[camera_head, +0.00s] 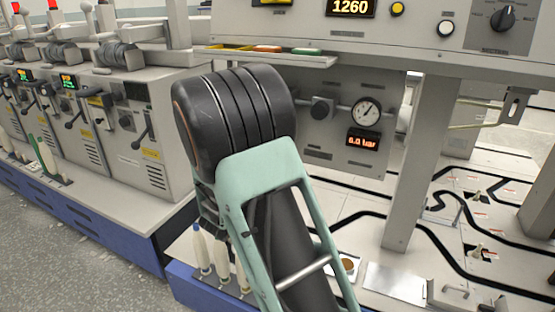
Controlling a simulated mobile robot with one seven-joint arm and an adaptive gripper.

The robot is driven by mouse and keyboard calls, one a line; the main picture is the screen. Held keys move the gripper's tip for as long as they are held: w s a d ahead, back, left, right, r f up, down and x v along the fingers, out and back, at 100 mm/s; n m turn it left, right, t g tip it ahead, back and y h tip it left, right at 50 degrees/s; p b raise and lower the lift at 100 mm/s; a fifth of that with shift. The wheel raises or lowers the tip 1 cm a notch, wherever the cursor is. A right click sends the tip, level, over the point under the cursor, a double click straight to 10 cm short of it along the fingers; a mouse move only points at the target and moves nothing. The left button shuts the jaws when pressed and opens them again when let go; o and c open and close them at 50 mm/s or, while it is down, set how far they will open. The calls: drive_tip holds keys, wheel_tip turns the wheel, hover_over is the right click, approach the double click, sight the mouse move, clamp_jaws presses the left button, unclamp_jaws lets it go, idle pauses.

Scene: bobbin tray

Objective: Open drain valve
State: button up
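I cannot tell for certain which part is the drain valve. A dark round knob (320,108) sits on the grey panel (335,150), left of a round pressure gauge (366,112). A small display (363,140) below the gauge reads 6.0 bar. On the deck at the right are small pale levers, one nearer (477,251) and one farther (477,195). My arm, with a mint-green frame and a black rounded joint, fills the middle and hides part of the panel and deck. My gripper is not in view.
A grey upright post (420,165) stands right of the panel. A shelf with shallow coloured trays (268,49) runs above it. White bobbins (222,252) stand at the deck's front left. A metal plate (396,283) lies at the front. Grey machines (140,130) line the left.

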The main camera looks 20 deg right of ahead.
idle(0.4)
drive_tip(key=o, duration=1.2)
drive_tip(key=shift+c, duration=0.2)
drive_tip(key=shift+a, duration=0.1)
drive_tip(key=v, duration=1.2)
